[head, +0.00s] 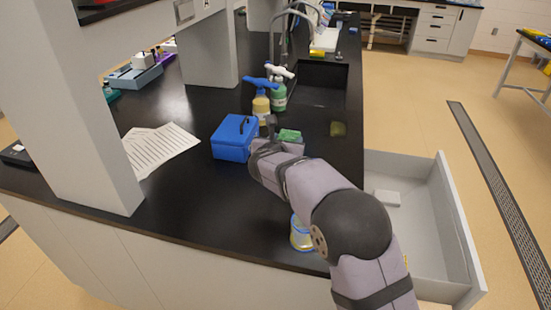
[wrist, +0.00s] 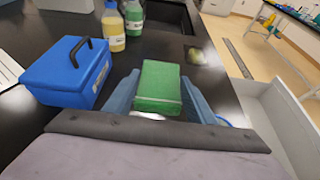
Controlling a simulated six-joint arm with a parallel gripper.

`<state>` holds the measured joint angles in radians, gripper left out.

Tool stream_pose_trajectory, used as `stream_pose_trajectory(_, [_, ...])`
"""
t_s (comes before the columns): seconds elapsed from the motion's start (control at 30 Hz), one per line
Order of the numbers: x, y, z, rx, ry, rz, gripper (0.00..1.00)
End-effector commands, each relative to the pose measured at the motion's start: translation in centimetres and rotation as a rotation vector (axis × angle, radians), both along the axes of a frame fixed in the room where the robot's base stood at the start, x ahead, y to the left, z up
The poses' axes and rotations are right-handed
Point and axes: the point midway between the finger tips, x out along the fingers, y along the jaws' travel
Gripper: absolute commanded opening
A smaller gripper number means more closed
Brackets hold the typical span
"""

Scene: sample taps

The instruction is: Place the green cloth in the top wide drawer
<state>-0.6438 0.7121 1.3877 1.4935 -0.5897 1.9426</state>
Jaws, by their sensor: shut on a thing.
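The green cloth (wrist: 157,84) is a folded block between the two blue fingers of my gripper (wrist: 160,98) in the wrist view. My gripper is shut on it. In the head view only a small green part of the cloth (head: 290,135) shows past my gripper, over the black counter. I cannot tell how high it is above the counter. The top wide drawer (head: 420,225) is pulled open at the right of the counter, with a small white item (head: 387,197) inside and much bare floor. Its side also shows in the wrist view (wrist: 275,115).
A blue box with a black handle (head: 232,140) stands left of my gripper. Yellow (head: 261,107) and green (head: 279,95) spray bottles stand behind it. A small olive item (head: 338,129) lies near the sink. A jar (head: 300,236) stands near the counter's front edge, beside my arm.

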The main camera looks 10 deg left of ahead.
Motion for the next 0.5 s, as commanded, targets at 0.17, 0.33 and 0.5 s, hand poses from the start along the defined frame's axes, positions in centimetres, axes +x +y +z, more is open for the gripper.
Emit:
stream_pose_trajectory(0.17, [0.0,0.0,-1.1,-0.003,0.002,0.0,0.29])
stream_pose_trajectory(0.33, [0.0,0.0,-3.7,-0.004,0.003,0.0,0.29])
stream_pose_trajectory(0.5, [0.0,0.0,-5.7,-0.002,0.001,0.0,0.29])
